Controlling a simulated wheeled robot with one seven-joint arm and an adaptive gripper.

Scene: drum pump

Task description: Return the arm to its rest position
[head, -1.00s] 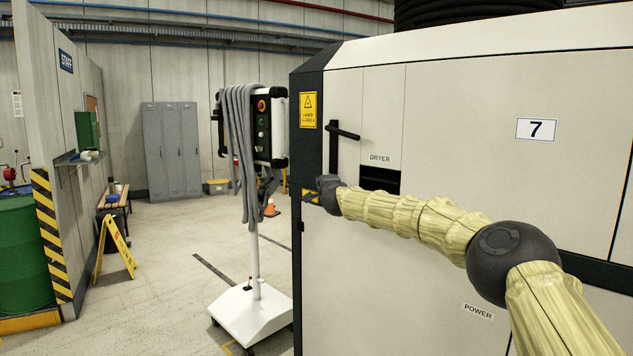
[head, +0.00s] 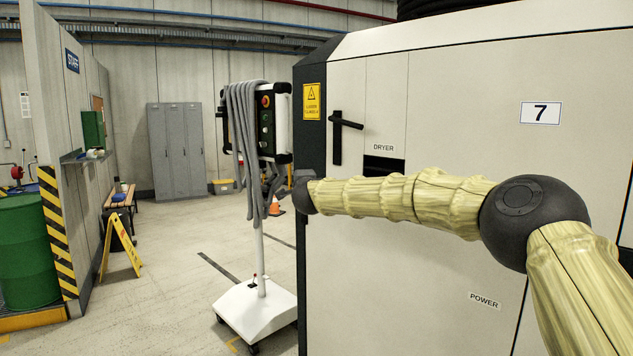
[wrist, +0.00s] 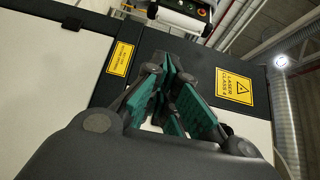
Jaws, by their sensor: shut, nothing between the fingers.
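My arm reaches across the head view from the lower right in a pale yellow ribbed sleeve. Its dark elbow joint and far wrist joint are in front of the white cabinet (head: 420,270) marked 7. My gripper does not show clearly in the head view. In the wrist view my gripper (wrist: 168,65) has its teal-padded fingers drawn together with nothing between them. Beyond the fingers is the cabinet's dark edge panel with a yellow laser sign (wrist: 234,87). I cannot tell how near the fingers are to the panel.
A white wheeled stand (head: 256,310) carries a control box (head: 272,125) draped with grey hose, just left of the cabinet. A black handle (head: 338,137) juts from the cabinet door. A yellow floor sign (head: 121,248), bench and green drum (head: 27,255) are left. Floor between is open.

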